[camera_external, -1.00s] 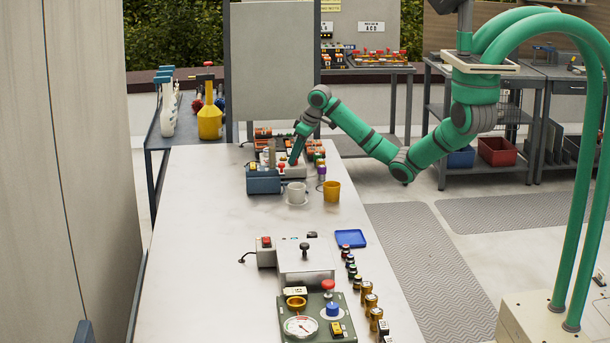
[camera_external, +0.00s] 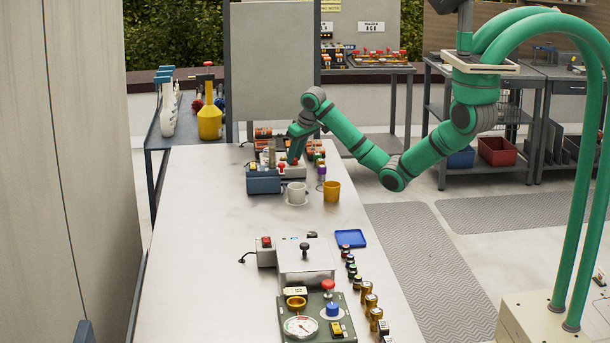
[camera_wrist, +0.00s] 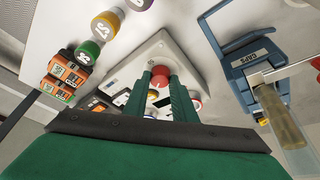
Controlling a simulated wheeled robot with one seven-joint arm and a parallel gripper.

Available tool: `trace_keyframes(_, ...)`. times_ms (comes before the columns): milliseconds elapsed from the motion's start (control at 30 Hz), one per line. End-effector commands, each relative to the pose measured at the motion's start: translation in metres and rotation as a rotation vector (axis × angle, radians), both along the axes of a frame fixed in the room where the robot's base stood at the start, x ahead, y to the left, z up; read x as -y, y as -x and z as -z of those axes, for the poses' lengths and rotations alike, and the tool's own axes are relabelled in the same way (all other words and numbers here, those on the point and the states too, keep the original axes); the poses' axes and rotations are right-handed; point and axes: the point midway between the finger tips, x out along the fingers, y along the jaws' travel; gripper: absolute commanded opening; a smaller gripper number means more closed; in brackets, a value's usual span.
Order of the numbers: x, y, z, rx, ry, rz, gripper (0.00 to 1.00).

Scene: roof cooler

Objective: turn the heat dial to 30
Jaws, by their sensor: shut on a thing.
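A pale control box (camera_wrist: 176,52) with a round red knob (camera_wrist: 160,75) lies under my gripper in the wrist view. My gripper (camera_wrist: 159,80) points down at the box, its two green fingers on either side of the red knob and shut on it. The knob's markings and any scale are too small or hidden to read, so I cannot tell its setting. In the external view my gripper (camera_external: 292,158) is at the far end of the long table, over the box.
A blue case (camera_external: 263,181) stands left of the box; a blue device (camera_wrist: 244,70) shows in the wrist view. A white cup (camera_external: 296,193) and a yellow mug (camera_external: 332,191) stand in front. Round coloured-lidded jars (camera_wrist: 105,25) and orange blocks (camera_wrist: 66,75) are close by.

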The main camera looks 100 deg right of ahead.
Motion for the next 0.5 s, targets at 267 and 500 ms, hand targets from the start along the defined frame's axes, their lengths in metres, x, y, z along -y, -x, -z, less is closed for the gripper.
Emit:
trace_keyframes(267, 0.0012, 0.0011, 0.0, -0.001, 0.001, 0.003, 0.42)
trace_keyframes(500, 0.0006, 0.0005, -0.0003, -0.001, 0.001, 0.0, 0.42)
